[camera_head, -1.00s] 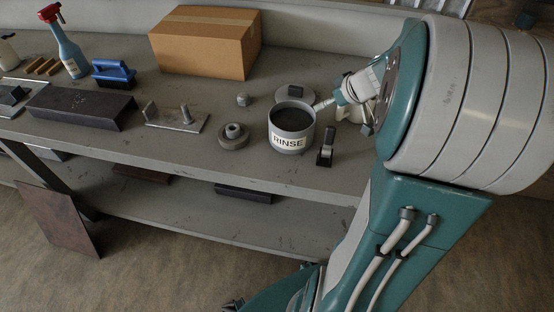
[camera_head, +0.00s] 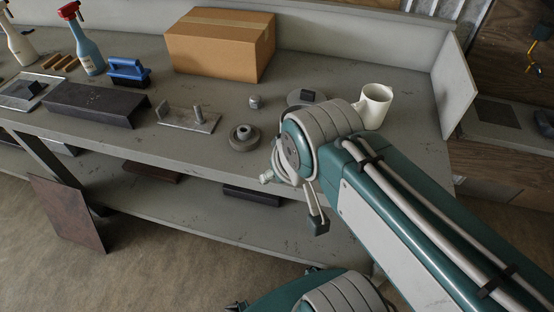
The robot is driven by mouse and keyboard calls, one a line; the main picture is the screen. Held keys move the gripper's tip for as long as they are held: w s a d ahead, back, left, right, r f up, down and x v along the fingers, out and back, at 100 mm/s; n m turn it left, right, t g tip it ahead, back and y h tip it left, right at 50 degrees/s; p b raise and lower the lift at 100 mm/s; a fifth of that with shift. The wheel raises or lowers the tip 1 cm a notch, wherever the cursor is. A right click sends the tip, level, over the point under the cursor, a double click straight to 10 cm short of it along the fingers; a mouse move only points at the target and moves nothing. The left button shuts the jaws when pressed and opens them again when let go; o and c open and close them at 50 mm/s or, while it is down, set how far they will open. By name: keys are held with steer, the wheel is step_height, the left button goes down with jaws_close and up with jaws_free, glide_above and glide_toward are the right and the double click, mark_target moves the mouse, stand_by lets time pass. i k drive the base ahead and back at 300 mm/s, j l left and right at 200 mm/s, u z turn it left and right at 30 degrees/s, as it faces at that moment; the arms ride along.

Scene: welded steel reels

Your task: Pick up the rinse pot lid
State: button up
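The rinse pot lid (camera_head: 300,101) appears to be the flat grey disc with a dark block handle, lying on the bench behind my wrist. Its right and front edges are close to my arm in the picture. The pot marked RINSE is hidden behind my arm now. My gripper (camera_head: 317,222) shows only in part, as a thin pale finger with a dark tip hanging below my wrist, in front of the bench edge in the picture. It is apart from the lid. I cannot see the other finger or the gap.
A white mug (camera_head: 374,106) stands right of the lid, just behind my arm. A small grey knob (camera_head: 255,102) and a round grey flanged part (camera_head: 244,138) lie to the left. A cardboard box (camera_head: 220,45) stands behind. The bench right of the mug is clear.

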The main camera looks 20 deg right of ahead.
mark_target(312, 96)
steer(key=z, duration=0.7)
